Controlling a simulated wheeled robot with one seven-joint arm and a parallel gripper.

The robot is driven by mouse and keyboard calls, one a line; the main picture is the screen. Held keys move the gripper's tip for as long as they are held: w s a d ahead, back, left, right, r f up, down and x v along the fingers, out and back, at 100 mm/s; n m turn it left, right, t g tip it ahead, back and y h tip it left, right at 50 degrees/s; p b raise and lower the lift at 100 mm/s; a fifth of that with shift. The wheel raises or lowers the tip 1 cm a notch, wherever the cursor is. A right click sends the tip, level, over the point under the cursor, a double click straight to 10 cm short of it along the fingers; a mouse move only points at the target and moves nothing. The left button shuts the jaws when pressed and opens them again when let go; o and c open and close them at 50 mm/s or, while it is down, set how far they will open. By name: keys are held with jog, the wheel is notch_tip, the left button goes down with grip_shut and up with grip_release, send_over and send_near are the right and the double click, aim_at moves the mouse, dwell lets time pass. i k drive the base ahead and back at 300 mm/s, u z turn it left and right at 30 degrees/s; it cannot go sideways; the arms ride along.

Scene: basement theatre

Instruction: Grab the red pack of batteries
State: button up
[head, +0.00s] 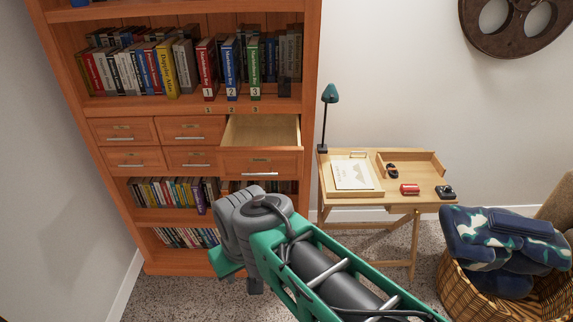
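A small red pack (409,189), which looks like the battery pack, lies on the small wooden table (395,202) right of the bookcase. It lies toward the table's front right, beside a small dark object. My green and grey arm (330,265) reaches from the lower right to in front of the bookcase, left of the table. Its far end hangs low, well apart from the red pack. My gripper's fingers cannot be made out clearly there; the arm's own joints largely hide that end.
The small dark object (445,191) and another dark item (391,169) are on the table, with a paper (353,174) and a teal lamp (329,98). A bookcase drawer (262,161) stands open. A basket (470,285) holding blankets stands at the right.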

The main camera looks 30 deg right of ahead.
aim_at(406, 189)
jog(key=z, duration=0.65)
jog(key=i, duration=0.6)
jog(key=z, duration=3.05)
jog(key=i, duration=1.05)
jog(key=u, duration=2.65)
